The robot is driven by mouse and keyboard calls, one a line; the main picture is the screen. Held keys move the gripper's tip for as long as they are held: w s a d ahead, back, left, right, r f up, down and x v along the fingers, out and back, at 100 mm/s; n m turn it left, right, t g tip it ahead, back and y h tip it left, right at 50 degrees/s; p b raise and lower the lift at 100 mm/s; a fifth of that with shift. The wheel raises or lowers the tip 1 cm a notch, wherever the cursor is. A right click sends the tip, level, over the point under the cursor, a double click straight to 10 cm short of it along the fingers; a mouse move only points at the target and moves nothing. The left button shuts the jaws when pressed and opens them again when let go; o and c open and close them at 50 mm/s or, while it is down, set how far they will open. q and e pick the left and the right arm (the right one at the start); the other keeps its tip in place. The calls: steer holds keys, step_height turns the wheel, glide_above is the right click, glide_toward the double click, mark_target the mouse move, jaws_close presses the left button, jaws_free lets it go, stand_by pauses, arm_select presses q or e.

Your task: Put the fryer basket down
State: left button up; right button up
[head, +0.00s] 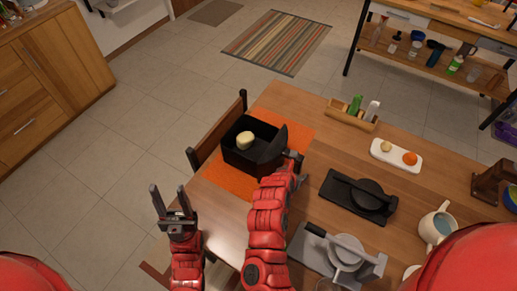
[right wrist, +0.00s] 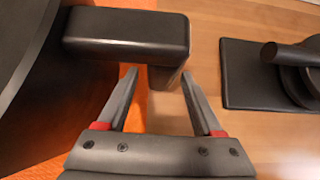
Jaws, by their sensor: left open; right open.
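The black fryer basket (head: 240,158) stands on an orange mat (head: 221,174) at the table's left side, with a pale round item (head: 245,141) inside. Its curved dark front (right wrist: 25,75) and black handle (right wrist: 125,35) show in the right wrist view. My right gripper (head: 295,165) is at the handle. In the right wrist view its fingers (right wrist: 148,78) are spread on either side of the handle's lower part, with gaps visible. My left gripper (head: 172,203) is open and empty, left of the table edge.
A black press-like device (head: 358,195) and a grey device (head: 335,255) stand right of my right arm. A wooden caddy (head: 350,115), a white tray (head: 397,157) and a mug (head: 436,227) are further right. A chair (head: 217,135) adjoins the table's left edge.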

steer(key=shift+x, duration=0.9)
jaws_close()
stand_by(0.8)
